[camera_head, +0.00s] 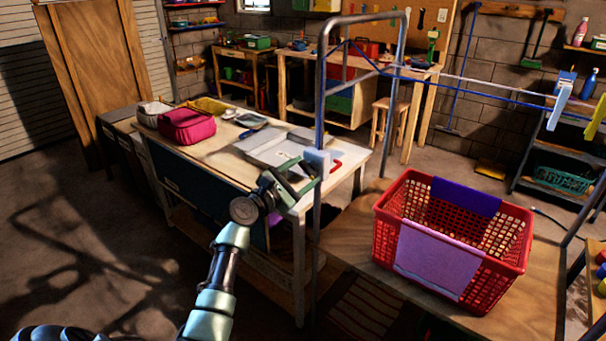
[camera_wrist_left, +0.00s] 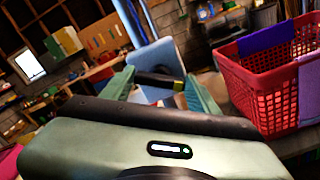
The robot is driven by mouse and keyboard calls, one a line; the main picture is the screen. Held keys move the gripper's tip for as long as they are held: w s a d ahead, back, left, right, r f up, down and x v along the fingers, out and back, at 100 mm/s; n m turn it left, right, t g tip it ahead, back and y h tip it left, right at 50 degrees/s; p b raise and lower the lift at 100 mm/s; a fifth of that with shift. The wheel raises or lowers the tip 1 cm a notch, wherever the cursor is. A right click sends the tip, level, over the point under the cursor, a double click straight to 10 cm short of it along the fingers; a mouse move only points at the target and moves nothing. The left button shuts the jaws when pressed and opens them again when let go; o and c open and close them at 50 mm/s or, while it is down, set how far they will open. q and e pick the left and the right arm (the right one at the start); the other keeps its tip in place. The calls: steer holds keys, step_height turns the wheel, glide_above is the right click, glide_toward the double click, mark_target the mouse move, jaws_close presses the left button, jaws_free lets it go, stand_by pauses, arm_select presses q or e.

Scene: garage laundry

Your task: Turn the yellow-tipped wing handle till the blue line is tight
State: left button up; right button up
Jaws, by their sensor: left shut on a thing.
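My left gripper (camera_head: 304,180) is at the metal post on the near corner of the workbench. In the left wrist view its green jaws (camera_wrist_left: 160,90) are shut on a dark bar with a yellow end, the wing handle (camera_wrist_left: 158,80). A pale blue plate (camera_wrist_left: 158,58) stands just behind the handle; the plate also shows on the post in the head view (camera_head: 317,160). The blue line (camera_head: 480,88) runs from the top of the metal frame (camera_head: 321,100) to the right. My right gripper is out of view.
A red laundry basket (camera_head: 385,230) with purple and lilac cloths stands on a wooden table (camera_head: 535,300) at the right. The workbench (camera_head: 225,165) holds a pink bag (camera_head: 188,126) and a grey tray (camera_head: 262,155). A pale line and hanging pegs (camera_head: 560,100) are at the upper right.

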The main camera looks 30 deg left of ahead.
arm_select(q)
steer(key=m+b, duration=0.1)
steer(key=m, duration=0.1)
steer(key=m+b, duration=0.1)
steer(key=shift+f+m, duration=0.2)
steer(key=shift+m, duration=0.2)
steer(key=m+b, duration=0.2)
steer(key=m, duration=0.2)
steer(key=shift+f+m, duration=0.1)
steer(key=shift+m, duration=0.2)
steer(key=m+b, duration=0.2)
steer(key=m, duration=0.1)
steer(key=shift+d+m, duration=0.1)
steer(key=shift+m, duration=0.2)
steer(key=m+b, duration=0.1)
steer(key=m, duration=0.3)
steer(key=shift+f+m+b, duration=0.15)
steer(key=shift+m+b, duration=0.15)
steer(key=shift+b, duration=0.1)
steer(key=m+b, duration=0.1)
steer(key=m, duration=0.5)
steer(key=shift+b, duration=0.3)
steer(key=m, duration=0.3)
steer(key=shift+m, duration=0.4)
steer(key=shift+a+m, duration=0.2)
steer(key=shift+m, duration=1.1)
steer(key=shift+p, duration=0.3)
